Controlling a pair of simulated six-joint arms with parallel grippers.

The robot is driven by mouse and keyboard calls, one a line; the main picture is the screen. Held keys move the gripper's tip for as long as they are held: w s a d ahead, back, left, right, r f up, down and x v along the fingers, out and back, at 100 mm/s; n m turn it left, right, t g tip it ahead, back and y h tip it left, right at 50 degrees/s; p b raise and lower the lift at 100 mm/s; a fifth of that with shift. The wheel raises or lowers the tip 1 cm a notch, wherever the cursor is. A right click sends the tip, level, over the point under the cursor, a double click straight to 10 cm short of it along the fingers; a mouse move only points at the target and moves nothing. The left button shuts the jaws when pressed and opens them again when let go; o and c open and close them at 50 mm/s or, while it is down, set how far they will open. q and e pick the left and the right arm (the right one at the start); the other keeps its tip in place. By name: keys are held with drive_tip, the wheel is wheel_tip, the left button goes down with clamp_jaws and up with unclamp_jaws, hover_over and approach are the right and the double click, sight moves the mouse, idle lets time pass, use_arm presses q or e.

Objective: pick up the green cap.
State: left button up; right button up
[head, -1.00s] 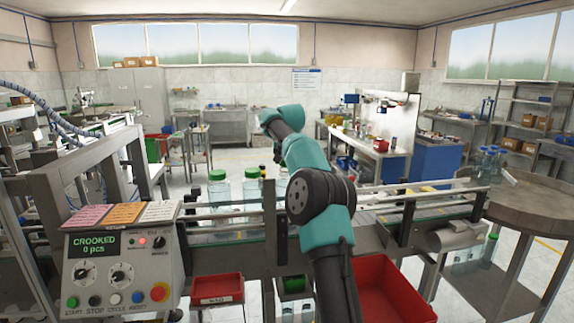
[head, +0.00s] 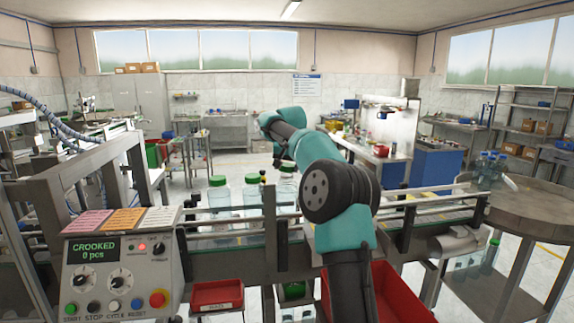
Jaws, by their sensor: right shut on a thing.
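My right arm reaches over the conveyor, and its gripper (head: 279,163) points down at the bottle row. It is shut on a green cap (head: 288,168), which shows partly beside the dark wrist. The cap is over a clear bottle (head: 286,191); I cannot tell whether it touches the neck. Two more clear bottles stand to the left with green caps on, the nearer-left cap (head: 218,180) and the middle cap (head: 252,178). The fingers are small and mostly hidden by the wrist. My left gripper is not in view.
A control box (head: 120,270) reading CROOKED stands at front left. A small red bin (head: 217,294) and a large red bin (head: 403,295) sit below the conveyor rail (head: 235,240). A round table (head: 535,212) with several bottles is at right.

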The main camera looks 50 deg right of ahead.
drive_tip(key=s+a+r, duration=0.1)
drive_tip(key=s+a, duration=0.7)
drive_tip(key=a, duration=0.1)
drive_tip(key=shift+r, duration=0.1)
idle(0.7)
drive_tip(key=w+a+f+n+y, duration=0.1)
drive_tip(key=a+f+n, duration=0.3)
drive_tip(key=a, duration=0.9)
drive_tip(key=w+a+f+n+y, duration=0.2)
drive_tip(key=a+f, duration=0.5)
drive_tip(key=a, duration=0.5)
drive_tip(key=w+a+f+n+y, duration=0.1)
drive_tip(key=a+f+n, duration=0.4)
drive_tip(key=a, duration=0.8)
drive_tip(key=shift+w+a+f+n+t+y, duration=0.3)
drive_tip(key=shift+w+a+f, duration=0.1)
drive_tip(key=shift+f, duration=0.3)
drive_tip(key=shift+d, duration=0.15)
drive_tip(key=s+d, duration=0.2)
drive_tip(key=d, duration=1.3)
drive_tip(key=shift+d+r, duration=0.15)
